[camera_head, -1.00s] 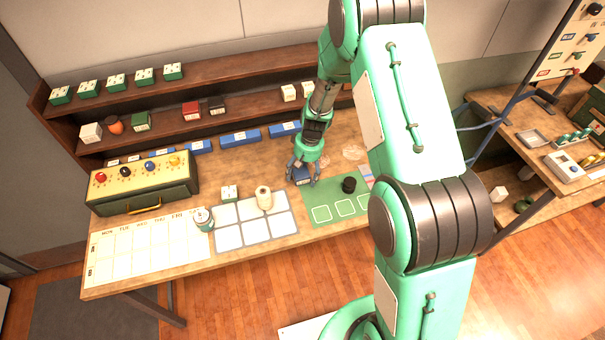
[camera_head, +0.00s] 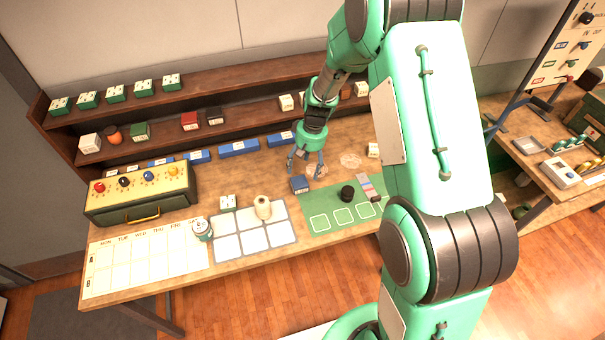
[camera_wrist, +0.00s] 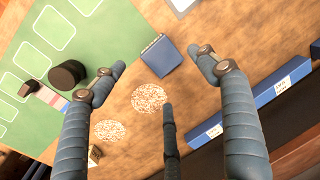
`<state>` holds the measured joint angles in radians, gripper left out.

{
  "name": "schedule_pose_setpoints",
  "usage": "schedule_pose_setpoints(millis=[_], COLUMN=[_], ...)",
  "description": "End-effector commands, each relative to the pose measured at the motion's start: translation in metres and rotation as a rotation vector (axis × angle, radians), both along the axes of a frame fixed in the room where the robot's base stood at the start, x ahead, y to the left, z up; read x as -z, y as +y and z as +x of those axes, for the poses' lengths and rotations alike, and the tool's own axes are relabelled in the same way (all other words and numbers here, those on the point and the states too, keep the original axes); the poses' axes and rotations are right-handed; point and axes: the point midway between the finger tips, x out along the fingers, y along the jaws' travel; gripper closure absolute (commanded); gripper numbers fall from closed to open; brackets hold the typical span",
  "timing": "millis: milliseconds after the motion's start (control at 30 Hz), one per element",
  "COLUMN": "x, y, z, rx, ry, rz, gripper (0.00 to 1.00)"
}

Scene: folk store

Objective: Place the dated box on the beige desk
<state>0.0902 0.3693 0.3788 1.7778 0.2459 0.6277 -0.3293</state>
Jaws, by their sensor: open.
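A small dark-blue box (camera_head: 299,184) stands on the beige wooden desk (camera_head: 330,150), just left of the green mat's far corner. In the wrist view the blue box (camera_wrist: 158,57) shows a plain blue face and a pale printed strip along one side; I cannot read a date on it. My gripper (camera_head: 306,168) is open and empty, a little above and behind the box. In the wrist view its fingers (camera_wrist: 157,72) are spread wide, with the box between and beyond the upper fingertips, apart from them.
The green mat (camera_head: 318,208) holds a black cylinder (camera_head: 347,193). A white grid mat (camera_head: 282,236), a spool (camera_head: 262,207), a small white-and-green box (camera_head: 227,202) and a can (camera_head: 203,229) are to the left. Long blue blocks (camera_head: 239,148) line the shelf's foot.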

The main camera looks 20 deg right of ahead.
Motion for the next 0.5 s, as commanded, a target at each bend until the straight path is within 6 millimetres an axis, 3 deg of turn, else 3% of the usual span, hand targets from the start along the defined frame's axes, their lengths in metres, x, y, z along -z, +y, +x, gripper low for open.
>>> schedule_pose_setpoints(millis=[200,500], x=[-0.021,-0.025], y=[-0.003,-0.004], z=[0.000,0.000], rx=[0.001,0.001], ry=[0.000,0.000], rz=[0.000,0.001], gripper=[0.26,0.26])
